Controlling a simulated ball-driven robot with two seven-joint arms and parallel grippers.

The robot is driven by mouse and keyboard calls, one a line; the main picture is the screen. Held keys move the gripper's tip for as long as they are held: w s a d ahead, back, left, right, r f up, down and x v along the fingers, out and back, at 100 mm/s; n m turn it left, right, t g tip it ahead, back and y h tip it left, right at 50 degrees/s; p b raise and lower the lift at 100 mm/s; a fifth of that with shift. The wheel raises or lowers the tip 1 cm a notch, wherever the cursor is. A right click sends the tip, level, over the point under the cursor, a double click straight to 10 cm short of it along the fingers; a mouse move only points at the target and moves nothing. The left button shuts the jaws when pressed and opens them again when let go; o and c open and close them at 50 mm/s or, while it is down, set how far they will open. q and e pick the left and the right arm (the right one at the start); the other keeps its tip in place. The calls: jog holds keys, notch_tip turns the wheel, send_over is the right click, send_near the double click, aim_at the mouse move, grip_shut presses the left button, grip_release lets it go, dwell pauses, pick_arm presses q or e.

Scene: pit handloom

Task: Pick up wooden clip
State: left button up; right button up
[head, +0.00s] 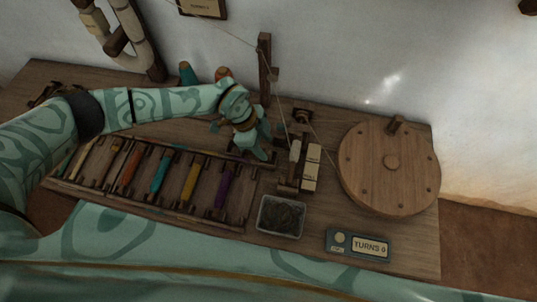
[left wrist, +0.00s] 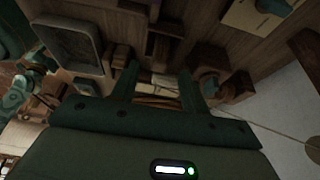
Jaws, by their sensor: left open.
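My left gripper (head: 258,148) is open above the bench, just left of the spindle stand with its cream labelled blocks (head: 311,168). In the left wrist view its two dark green fingers (left wrist: 158,88) stand apart, with pale and brown parts of the stand showing between and beyond them. I cannot single out the wooden clip with certainty. A small dark wooden piece (head: 302,116) sits behind the stand, and a similar wooden block (left wrist: 236,86) shows right of the fingers in the left wrist view. My right gripper is not clearly seen.
A tall wooden post (head: 265,65) with a thread rises behind the gripper. A large wooden disc (head: 365,185) stands right. A grey tray (head: 262,229) and a TURNS counter (head: 358,245) are in front. A rack of coloured bobbins (head: 220,218) lies left.

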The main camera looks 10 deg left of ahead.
aim_at(268, 151)
pick_arm(q)
jog(key=b+x, duration=0.1)
jog(key=x, duration=0.3)
jog(key=shift+a+b, duration=0.1)
jog(key=shift+b, duration=0.2)
jog(key=shift+r, duration=0.15)
grip_shut()
